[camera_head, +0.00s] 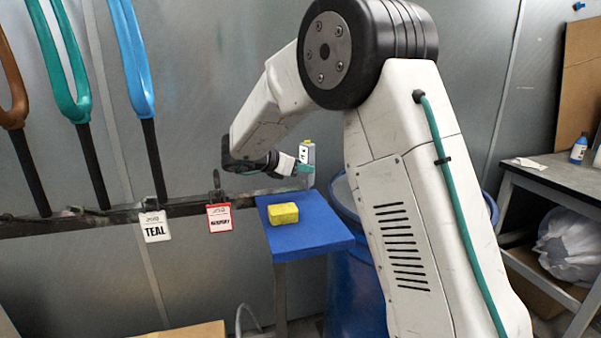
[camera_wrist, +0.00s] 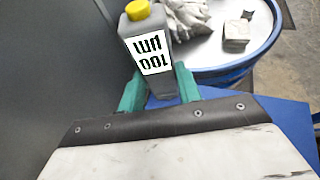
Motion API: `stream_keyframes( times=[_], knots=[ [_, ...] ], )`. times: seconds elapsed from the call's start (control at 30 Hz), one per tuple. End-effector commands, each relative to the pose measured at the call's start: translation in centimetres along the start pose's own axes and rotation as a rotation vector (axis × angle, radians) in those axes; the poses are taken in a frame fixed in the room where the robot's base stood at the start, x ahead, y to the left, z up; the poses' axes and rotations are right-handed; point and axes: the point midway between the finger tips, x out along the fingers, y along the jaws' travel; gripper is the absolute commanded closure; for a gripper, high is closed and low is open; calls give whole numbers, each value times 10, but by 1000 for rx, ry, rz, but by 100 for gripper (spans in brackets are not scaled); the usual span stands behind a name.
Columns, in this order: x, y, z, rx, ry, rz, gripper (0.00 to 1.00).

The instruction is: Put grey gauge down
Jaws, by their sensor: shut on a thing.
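The grey gauge (camera_head: 309,153) is a small upright block with a yellow top and a black-on-white label. In the wrist view the gauge (camera_wrist: 146,38) stands between the green fingers, its label facing the camera and reading upside down. My gripper (camera_head: 304,171) is shut on it; the fingers (camera_wrist: 159,88) press its two sides. The gauge is at the far edge of the small blue table (camera_head: 318,233). I cannot tell whether it touches the top. A yellow sponge (camera_head: 283,214) lies on the table, left of and nearer than the gauge.
A blue drum (camera_head: 352,285) stands right of the table, with grey items on its pale top (camera_wrist: 215,45). Coloured forks (camera_head: 70,105) and two tags (camera_head: 155,226) hang at left. A workbench (camera_head: 555,176) is at right. The front of the blue table is bare.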

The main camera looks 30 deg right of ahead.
Motion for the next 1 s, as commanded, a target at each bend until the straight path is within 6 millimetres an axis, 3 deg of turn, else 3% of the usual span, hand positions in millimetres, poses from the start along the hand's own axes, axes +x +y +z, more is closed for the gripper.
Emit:
stream_keyframes(
  times=[0.1,0.47,0.5,0.57,0.9,1.0],
  knots=[
    [6,0,-14,-2,0,0,93],
    [7,0,-18,-1,0,-1,93],
    [7,0,-18,-1,0,-1,60],
    [7,0,-18,-1,0,0,44],
    [6,0,-15,1,0,0,44],
    [-4,0,-15,1,0,2,44]
  ],
)
